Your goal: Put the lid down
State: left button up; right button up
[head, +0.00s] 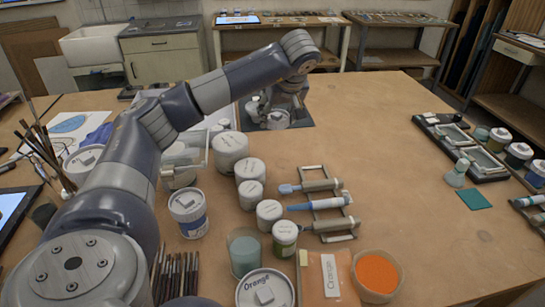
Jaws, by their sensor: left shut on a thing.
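My left arm reaches across the table from the left, and its gripper (282,98) is at the far middle, low over a dark mat (302,122). The gripper is small in the view and partly hidden by its own wrist. It is shut on what looks like a pale round lid (275,120). I cannot tell whether the lid touches the mat or hangs just above it. My right gripper is not in view.
White tubs (230,152) stand in a row near the middle. A rack (322,205) of tools lies right of them. An open tub of orange powder (377,275) and a lid marked Orange (265,290) are in front. The table's right middle is clear.

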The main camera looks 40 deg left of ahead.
pick_arm(q)
jog(key=shift+s+a+f+n, duration=0.15)
jog(key=shift+a+f+n, duration=0.15)
jog(key=shift+a+f, duration=0.4)
notch_tip(320, 180, down, 4)
jog(key=shift+a+f+p, duration=0.1)
jog(key=shift+p, duration=0.35)
notch_tip(320, 180, down, 4)
jog(key=shift+f+p, duration=0.15)
jog(key=shift+p, duration=0.25)
jog(key=shift+f, duration=0.1)
jog(key=shift+f+b, duration=0.35)
jog(key=shift+f, duration=0.15)
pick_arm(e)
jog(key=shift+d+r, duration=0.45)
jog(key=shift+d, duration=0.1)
pick_arm(q)
jog(key=o, duration=0.9)
jog(key=shift+o, duration=0.3)
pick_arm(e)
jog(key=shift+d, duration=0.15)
